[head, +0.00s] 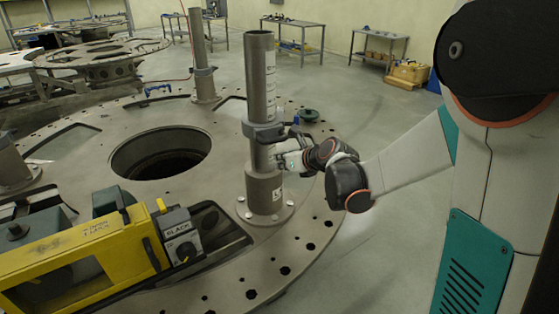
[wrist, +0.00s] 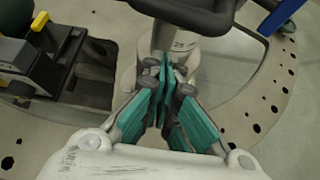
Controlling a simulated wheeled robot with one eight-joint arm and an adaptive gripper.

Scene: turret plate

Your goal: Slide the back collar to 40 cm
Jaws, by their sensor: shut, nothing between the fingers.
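A grey upright post (head: 261,80) stands on the round turret plate (head: 215,250), with a dark clamp collar (head: 264,131) around it at about mid-height. In the wrist view this collar (wrist: 190,12) crosses the top edge. A second post (head: 196,50) farther back carries its own collar (head: 204,71) around it. I cannot tell from the pictures alone which one is called the back collar. My gripper (head: 279,160) is shut and empty, just below the nearer collar at the right side of its post. In the wrist view my fingertips (wrist: 166,72) are together in front of the post.
A yellow-framed unit (head: 80,255) marked BLACK stands at front left. A large round hole (head: 160,153) opens in the plate. Open floor lies beyond the plate's right edge.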

